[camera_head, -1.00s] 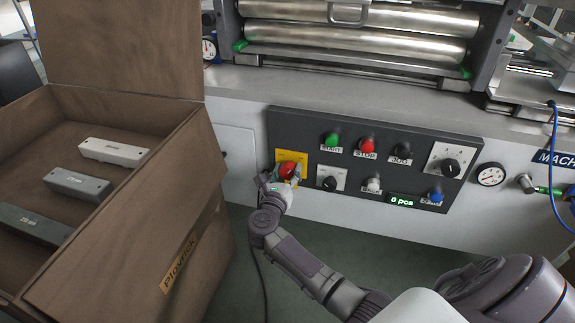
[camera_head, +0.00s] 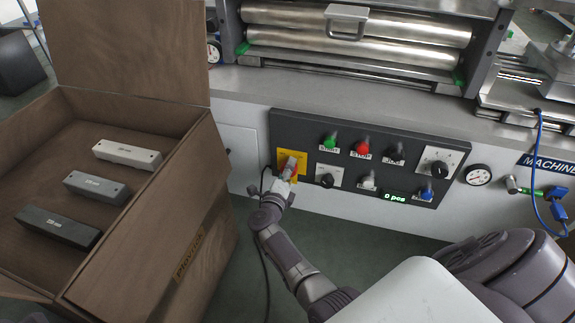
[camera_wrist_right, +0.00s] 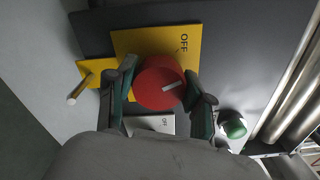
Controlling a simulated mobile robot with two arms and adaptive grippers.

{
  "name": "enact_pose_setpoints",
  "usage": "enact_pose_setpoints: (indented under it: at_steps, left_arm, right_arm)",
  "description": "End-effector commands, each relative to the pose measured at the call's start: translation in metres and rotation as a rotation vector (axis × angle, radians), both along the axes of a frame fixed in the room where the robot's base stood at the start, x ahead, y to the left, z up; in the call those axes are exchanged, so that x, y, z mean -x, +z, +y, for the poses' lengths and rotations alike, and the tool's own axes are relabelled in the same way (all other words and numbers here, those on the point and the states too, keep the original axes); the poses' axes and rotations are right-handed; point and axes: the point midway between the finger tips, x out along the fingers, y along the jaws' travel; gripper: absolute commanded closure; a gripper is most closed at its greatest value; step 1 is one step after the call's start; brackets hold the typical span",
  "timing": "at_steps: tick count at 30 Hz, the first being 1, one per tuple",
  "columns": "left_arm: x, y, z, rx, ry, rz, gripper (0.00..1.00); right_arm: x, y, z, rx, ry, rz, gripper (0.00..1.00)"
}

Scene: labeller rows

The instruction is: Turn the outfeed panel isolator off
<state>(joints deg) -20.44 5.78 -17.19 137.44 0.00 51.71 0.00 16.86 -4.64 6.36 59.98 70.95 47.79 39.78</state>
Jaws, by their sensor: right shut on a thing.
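The isolator is a round red knob (camera_head: 291,170) on a yellow plate (camera_head: 301,157) at the left end of the dark control panel. In the right wrist view the red knob (camera_wrist_right: 155,80) has a white pointer mark aimed to the right and slightly up. The yellow plate (camera_wrist_right: 140,42) carries an OFF label above and right of the knob. My right gripper (camera_head: 287,174) is shut on the knob, with a finger on each side (camera_wrist_right: 160,88). In the head view it partly hides the knob. My left gripper is not in view.
The dark panel (camera_head: 310,180) also holds green, red, black, white and blue controls and a smaller black rotary switch (camera_head: 326,181) just right of the isolator. A brown wooden box (camera_head: 190,150) with several blocks stands at left. A dark cable hangs beside my right wrist.

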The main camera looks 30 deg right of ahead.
Motion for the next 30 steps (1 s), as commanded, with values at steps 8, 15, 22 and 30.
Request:
enact_pose_setpoints:
  at_steps: [8, 15, 22, 30]
  left_arm:
    - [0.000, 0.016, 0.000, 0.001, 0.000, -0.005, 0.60]
    - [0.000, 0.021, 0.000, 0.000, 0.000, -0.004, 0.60]
    - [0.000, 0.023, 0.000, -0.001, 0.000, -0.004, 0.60]
    - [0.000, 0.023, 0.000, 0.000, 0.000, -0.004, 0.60]
  right_arm:
    - [-0.001, 0.000, 0.002, 0.136, 0.003, 0.164, 0.83]
    - [-0.001, -0.001, 0.002, 0.213, 0.004, 0.254, 0.83]
    - [-0.001, -0.002, 0.002, 0.245, 0.004, 0.290, 0.83]
    - [-0.001, -0.002, 0.002, 0.252, 0.005, 0.298, 0.83]
